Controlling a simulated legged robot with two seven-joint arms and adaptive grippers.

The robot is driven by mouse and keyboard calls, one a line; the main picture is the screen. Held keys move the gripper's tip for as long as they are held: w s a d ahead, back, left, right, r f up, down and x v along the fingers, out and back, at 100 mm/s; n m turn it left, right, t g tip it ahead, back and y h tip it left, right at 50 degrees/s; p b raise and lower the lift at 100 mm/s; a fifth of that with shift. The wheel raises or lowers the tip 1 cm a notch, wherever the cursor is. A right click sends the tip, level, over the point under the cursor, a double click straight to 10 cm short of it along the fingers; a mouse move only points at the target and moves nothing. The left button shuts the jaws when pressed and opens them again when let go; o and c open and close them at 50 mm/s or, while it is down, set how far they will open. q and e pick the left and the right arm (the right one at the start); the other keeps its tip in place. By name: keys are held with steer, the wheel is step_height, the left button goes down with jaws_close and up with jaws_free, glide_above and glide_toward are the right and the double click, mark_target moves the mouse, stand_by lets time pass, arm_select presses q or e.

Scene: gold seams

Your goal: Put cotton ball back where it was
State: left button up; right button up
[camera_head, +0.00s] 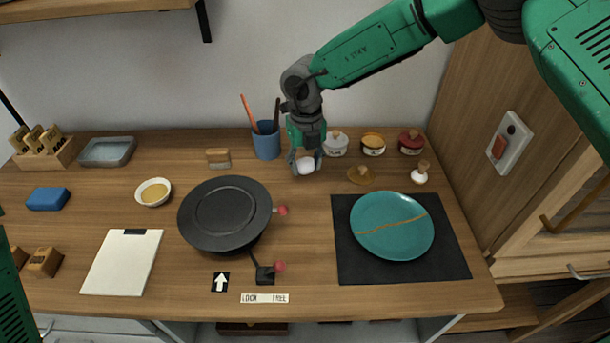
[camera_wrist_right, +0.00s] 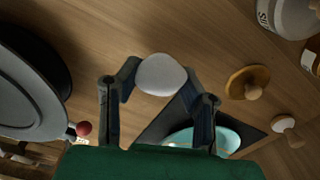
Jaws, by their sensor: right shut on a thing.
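The white cotton ball (camera_head: 306,165) is between the fingers of my right gripper (camera_head: 306,163), which is shut on it.
A blue cup (camera_head: 267,146) with tools stands just behind. Small lidded jars (camera_head: 373,146) are at the back right, with a wooden-knobbed lid (camera_head: 361,176) before them.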

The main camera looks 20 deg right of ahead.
mark_target(306, 183)
steer(key=shift+d+f, duration=0.15)
steer(key=shift+f, duration=2)
steer(key=o, duration=1)
step_height(306, 183, up, 12)
steer(key=shift+r, duration=0.1)
steer(key=shift+s, duration=0.15)
